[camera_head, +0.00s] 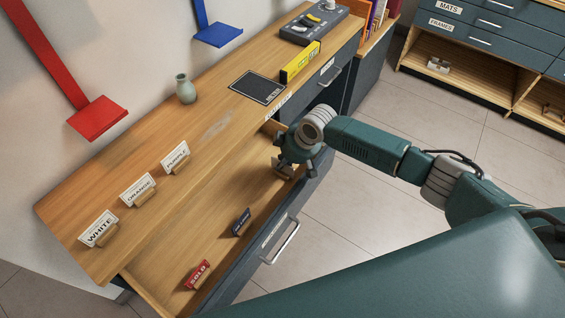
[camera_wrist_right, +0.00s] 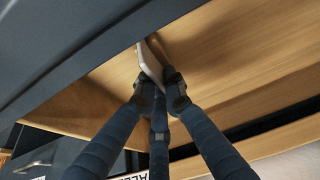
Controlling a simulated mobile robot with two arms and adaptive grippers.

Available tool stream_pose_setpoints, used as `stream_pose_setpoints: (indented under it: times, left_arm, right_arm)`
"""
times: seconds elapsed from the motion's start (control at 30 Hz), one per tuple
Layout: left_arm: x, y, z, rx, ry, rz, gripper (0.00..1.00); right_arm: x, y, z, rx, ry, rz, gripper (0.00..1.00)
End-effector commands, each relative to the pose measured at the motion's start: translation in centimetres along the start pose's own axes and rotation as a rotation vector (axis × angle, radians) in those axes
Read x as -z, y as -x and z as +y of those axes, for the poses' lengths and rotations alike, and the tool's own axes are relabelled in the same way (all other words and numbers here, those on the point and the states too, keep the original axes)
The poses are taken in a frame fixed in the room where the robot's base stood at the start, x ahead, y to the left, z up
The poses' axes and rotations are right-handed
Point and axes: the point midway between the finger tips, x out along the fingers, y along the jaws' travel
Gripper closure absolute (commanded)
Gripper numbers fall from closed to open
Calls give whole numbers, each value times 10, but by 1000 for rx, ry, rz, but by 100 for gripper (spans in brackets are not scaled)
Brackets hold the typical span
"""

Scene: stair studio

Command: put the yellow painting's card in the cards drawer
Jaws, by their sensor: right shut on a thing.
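My right gripper (camera_head: 285,168) reaches down into the open drawer (camera_head: 172,270) near its far end, close to the drawer front. It is shut on a small pale piece with a wooden look, likely a card in its holder; in the right wrist view the held piece (camera_wrist_right: 150,62) is between the fingers, close to the wooden drawer floor. Its print is hidden, so I cannot tell which card it is. A red SOLD card (camera_head: 198,274) and a dark blue card (camera_head: 241,222) stand nearer in the drawer. My left gripper is not in view.
White cards WHITE (camera_head: 98,229), ORANGE (camera_head: 138,189) and PURPLE (camera_head: 175,157) stand on the counter (camera_head: 215,150). Behind are a green vase (camera_head: 186,90), a dark mat (camera_head: 258,87), a yellow box (camera_head: 300,62) and a switch panel (camera_head: 314,24). The drawer's middle is free.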

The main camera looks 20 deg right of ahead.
Motion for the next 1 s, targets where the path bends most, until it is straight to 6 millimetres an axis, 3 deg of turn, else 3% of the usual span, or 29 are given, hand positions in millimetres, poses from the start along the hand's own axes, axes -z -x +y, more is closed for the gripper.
stream_pose_setpoints:
  times: [0.37, 0.4, 0.47, 0.8, 1.0]
  left_arm:
    - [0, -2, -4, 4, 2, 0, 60]
    - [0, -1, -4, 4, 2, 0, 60]
    - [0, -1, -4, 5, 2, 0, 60]
    - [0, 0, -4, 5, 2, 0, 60]
    - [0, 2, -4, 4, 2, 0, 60]
  right_arm:
    - [-2, -4, 0, 0, 0, 0, 100]
    - [-1, -3, 0, 0, 1, 0, 83]
    - [-1, -3, 0, 0, 1, 0, 72]
    - [-1, -2, 0, 0, 1, -2, 72]
    - [0, 22, 1, 0, 2, 1, 72]
